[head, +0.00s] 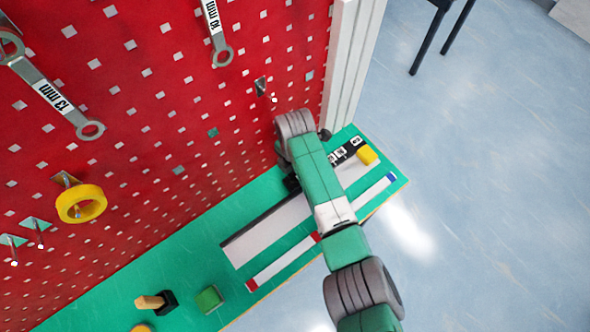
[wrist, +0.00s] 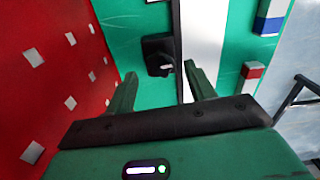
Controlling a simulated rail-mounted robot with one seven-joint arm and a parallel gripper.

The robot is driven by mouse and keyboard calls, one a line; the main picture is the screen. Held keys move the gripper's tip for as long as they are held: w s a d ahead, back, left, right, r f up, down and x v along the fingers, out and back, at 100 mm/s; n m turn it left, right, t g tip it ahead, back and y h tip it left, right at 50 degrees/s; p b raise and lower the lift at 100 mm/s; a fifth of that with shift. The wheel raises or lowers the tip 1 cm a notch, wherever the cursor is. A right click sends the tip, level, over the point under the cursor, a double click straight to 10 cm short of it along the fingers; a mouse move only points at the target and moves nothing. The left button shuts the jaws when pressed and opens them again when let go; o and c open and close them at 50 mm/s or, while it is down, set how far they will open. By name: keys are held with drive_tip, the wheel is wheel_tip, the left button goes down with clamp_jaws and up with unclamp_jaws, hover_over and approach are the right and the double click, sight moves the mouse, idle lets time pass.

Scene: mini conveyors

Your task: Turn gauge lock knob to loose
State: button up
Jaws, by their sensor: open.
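A black block with a small knob-like part (wrist: 160,54) stands on the green base beside the white strip (wrist: 203,40) in the wrist view. It looks like the lock knob; its loose or locked setting cannot be read. My gripper (wrist: 160,70) is open and empty. Its two green fingers point at the block, one on each side of it in the picture; I see no contact. In the head view my arm covers this part of the white strip (head: 265,230), and the gripper and knob cannot be made out clearly.
The red pegboard (head: 165,110) rises close on the left, with wrenches and a yellow tape roll (head: 81,204). A white bar (head: 280,262) runs along the front. Open floor lies right.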

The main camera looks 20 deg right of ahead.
wheel_tip(320, 180, up, 6)
drive_tip(key=shift+p, duration=0.5)
